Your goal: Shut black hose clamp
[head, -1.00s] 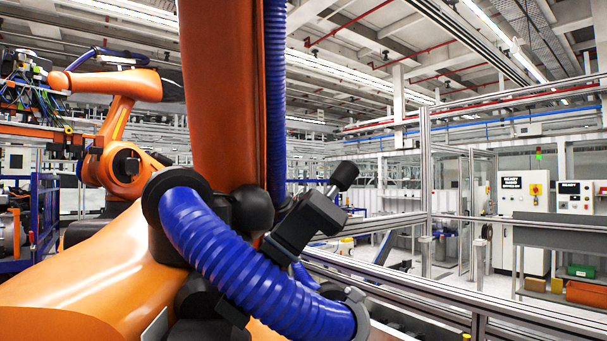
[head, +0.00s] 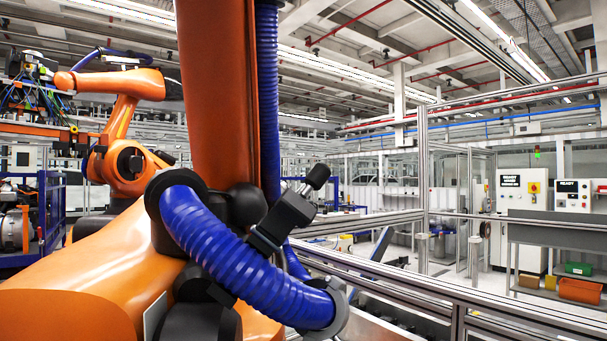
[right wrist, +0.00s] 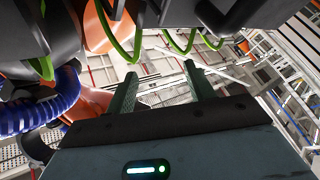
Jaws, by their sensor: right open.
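The black hose clamp (head: 282,222) sits beside the thick blue hose (head: 235,258) on the big orange robot arm. Its lever sticks out up and to the right, ending in a black knob (head: 317,176). The clamp looks open, with the lever standing away from the hose. Neither of my grippers shows in the head view. In the right wrist view my right gripper (right wrist: 160,84) is open, its two dark green fingers apart with nothing between them. A blue hose (right wrist: 45,108) shows at the left of that view. I cannot make out the clamp there.
The large orange arm (head: 215,90) fills the left and middle, with a second blue hose (head: 269,100) running up it. Another orange robot (head: 125,120) stands behind at left. Metal fence rails (head: 450,292) cross at right.

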